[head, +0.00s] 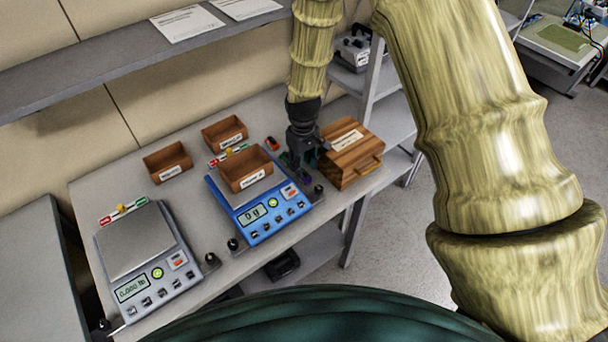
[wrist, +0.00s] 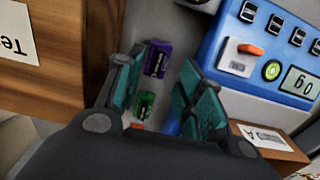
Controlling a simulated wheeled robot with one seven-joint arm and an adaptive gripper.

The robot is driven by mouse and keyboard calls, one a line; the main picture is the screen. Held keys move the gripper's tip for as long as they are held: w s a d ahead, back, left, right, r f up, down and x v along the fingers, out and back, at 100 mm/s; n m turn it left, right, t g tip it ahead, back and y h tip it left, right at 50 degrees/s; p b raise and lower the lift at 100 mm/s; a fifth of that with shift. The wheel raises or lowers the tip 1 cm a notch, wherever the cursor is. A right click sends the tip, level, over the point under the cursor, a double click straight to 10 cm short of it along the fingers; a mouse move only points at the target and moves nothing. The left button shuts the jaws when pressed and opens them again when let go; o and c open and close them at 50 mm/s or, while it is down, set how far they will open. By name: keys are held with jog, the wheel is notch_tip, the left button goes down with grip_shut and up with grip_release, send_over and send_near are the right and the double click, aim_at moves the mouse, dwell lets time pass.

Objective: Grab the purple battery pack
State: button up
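The purple battery pack (wrist: 157,58) lies on the grey table in the wrist view, in the gap between my finger pads. A smaller green battery pack (wrist: 145,104) lies just below it in that picture, also between the fingers. My gripper (wrist: 160,76) is open, with one teal finger on each side of the purple pack, and nothing is held. How far the fingertips are above the pack is unclear. In the head view my gripper (head: 302,156) points down between the blue scale (head: 266,232) and the wooden box (head: 352,155); it mostly hides the packs there.
The wooden box stands close on one side, the blue scale on the other. A brown bin (head: 243,178) sits on the blue scale. A small red item (head: 272,143) lies behind. Two more brown bins and a grey scale (head: 140,255) stand further left.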

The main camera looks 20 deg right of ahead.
aim_at(304, 171)
notch_tip(304, 171, down, 2)
jog(key=shift+w+d+f+p, duration=0.1)
jog(key=shift+w+p, duration=0.05)
jog(key=shift+p, duration=0.65)
jog(key=shift+f+p, duration=0.35)
jog(key=shift+f, duration=1)
jog(key=shift+c, duration=0.3)
grip_shut()
